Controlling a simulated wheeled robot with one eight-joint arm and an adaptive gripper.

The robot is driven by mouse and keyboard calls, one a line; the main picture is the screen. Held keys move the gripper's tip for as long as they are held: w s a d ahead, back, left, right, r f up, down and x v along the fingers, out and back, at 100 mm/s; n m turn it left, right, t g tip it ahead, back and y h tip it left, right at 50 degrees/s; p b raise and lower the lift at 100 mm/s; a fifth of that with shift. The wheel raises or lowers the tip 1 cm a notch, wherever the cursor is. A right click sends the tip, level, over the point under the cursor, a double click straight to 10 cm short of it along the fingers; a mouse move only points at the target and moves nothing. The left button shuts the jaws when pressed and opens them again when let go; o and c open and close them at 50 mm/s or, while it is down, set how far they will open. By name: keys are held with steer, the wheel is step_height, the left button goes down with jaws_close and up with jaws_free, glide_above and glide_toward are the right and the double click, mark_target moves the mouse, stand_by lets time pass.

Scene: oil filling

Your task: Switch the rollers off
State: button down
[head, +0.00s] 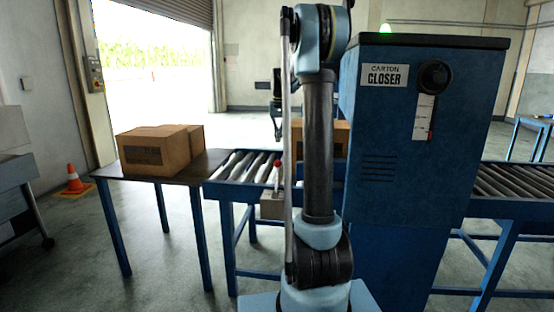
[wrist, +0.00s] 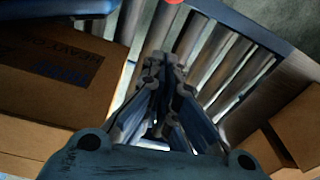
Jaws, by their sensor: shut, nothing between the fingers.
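A lever with a red knob (head: 278,163) stands up from a small grey box (head: 271,208) on the near side of the roller conveyor (head: 240,166). The knob also shows at the top edge of the wrist view (wrist: 173,2), beyond my fingertips. My gripper (head: 278,137) hangs above the rollers, over the lever in the head picture and apart from it. In the wrist view my gripper (wrist: 165,66) is shut and empty, with rollers below it. My arm hides part of the conveyor. Whether the rollers turn cannot be told.
The blue carton closer (head: 405,140), with a green lamp (head: 385,28) lit on top, stands right of my arm. A carton (head: 335,137) sits on the rollers beside it. Other cartons (head: 158,147) rest on the left table (head: 195,172). A cone (head: 74,181) stands far left.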

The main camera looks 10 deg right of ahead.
steer(key=shift+f, duration=0.1)
step_height(320, 180, down, 9)
steer(key=s, duration=0.3)
steer(key=shift+a, duration=0.4)
steer(key=shift+r, duration=0.2)
stand_by(0.5)
